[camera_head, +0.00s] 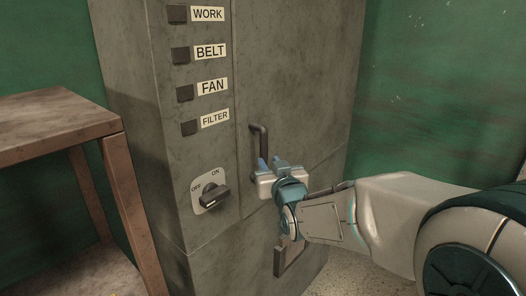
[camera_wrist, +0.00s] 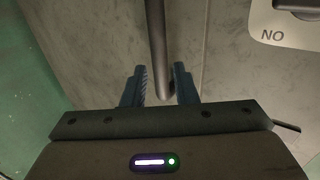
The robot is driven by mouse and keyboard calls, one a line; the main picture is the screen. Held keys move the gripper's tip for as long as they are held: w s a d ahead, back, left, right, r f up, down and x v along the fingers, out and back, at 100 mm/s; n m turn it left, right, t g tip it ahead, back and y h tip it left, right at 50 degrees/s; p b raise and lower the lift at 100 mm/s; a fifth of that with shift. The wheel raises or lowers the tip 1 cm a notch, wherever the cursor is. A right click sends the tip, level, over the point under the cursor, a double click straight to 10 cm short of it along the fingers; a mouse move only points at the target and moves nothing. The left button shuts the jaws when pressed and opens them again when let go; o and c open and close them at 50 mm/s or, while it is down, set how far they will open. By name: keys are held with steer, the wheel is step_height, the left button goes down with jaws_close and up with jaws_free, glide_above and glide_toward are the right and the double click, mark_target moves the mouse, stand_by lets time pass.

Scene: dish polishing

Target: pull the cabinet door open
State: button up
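The grey cabinet door (camera_head: 300,75) sits flush in the cabinet front, right of a vertical seam, and looks closed. Its dark vertical bar handle (camera_head: 259,138) is near the seam. My gripper (camera_head: 269,163) is at the lower part of this handle, fingers pointing toward the door. In the wrist view, the two blue fingers of my gripper (camera_wrist: 160,86) are apart, with the handle (camera_wrist: 158,45) running between them. Gaps show on both sides of the bar, so the fingers do not appear clamped on it. The handle's lower end is hidden by my gripper in the head view.
Left of the seam are labelled switches (camera_head: 189,127) and an OFF/ON rotary knob (camera_head: 214,195); its plate (camera_wrist: 285,25) also shows in the wrist view. A brown table (camera_head: 55,125) stands left. Green walls (camera_head: 440,90) are behind.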

mark_target(265, 155)
steer(key=shift+p+x, duration=0.7)
steer(key=shift+x, duration=2.55)
